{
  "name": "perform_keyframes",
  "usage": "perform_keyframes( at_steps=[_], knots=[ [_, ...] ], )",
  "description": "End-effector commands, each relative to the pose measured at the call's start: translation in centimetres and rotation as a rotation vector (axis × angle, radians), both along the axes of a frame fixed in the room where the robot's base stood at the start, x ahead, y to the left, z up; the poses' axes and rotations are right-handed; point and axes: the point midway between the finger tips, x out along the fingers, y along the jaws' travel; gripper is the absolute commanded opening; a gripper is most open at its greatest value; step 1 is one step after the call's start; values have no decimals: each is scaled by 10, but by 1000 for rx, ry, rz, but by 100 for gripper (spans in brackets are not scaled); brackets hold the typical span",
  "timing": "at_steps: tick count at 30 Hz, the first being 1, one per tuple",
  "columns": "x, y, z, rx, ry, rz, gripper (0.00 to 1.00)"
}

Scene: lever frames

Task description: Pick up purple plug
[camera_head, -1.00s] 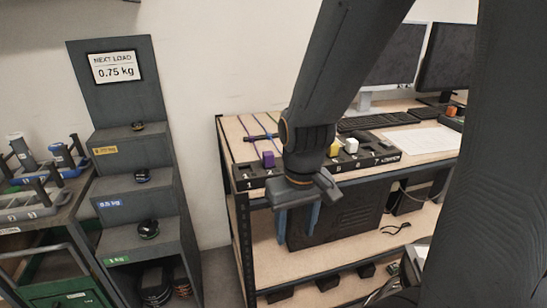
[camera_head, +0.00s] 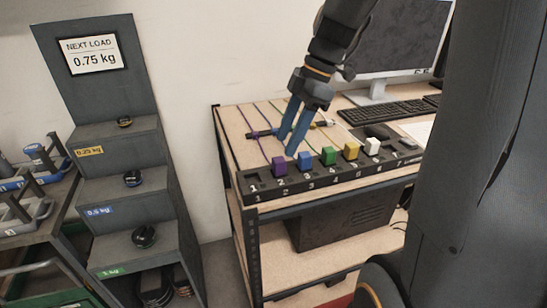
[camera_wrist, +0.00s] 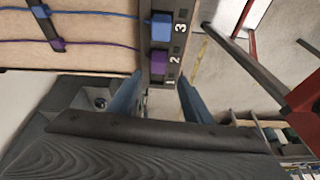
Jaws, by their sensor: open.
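The purple plug (camera_head: 279,165) stands upright in the black numbered strip (camera_head: 253,183), at the slot marked 2, near the strip's left end. It also shows in the wrist view (camera_wrist: 158,64), between the two fingers and beyond their tips. My gripper (camera_head: 286,146) is open and empty, with its blue fingers pointing down above the bench, close to the purple and blue plugs. I cannot tell its exact height over the plug. The blue plug (camera_head: 304,159) stands just right of the purple one.
Green (camera_head: 328,155), yellow (camera_head: 351,151) and white (camera_head: 373,147) plugs continue the row to the right. Cables run behind the strip across the bench. A keyboard (camera_head: 385,111) and monitor (camera_head: 400,50) stand at the back right. A stepped weight rack (camera_head: 130,160) stands at left.

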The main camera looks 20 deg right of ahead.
Motion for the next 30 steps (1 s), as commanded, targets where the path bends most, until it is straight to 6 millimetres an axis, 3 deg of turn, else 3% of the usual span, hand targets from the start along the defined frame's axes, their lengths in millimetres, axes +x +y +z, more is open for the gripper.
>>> perform_keyframes(
  at_steps=[5,22,30],
  knots=[
    [3,3,1,20,-25,63,45],
    [-6,20,-63,18,-24,63,45],
    [-5,22,-70,18,-28,61,45]
  ],
)
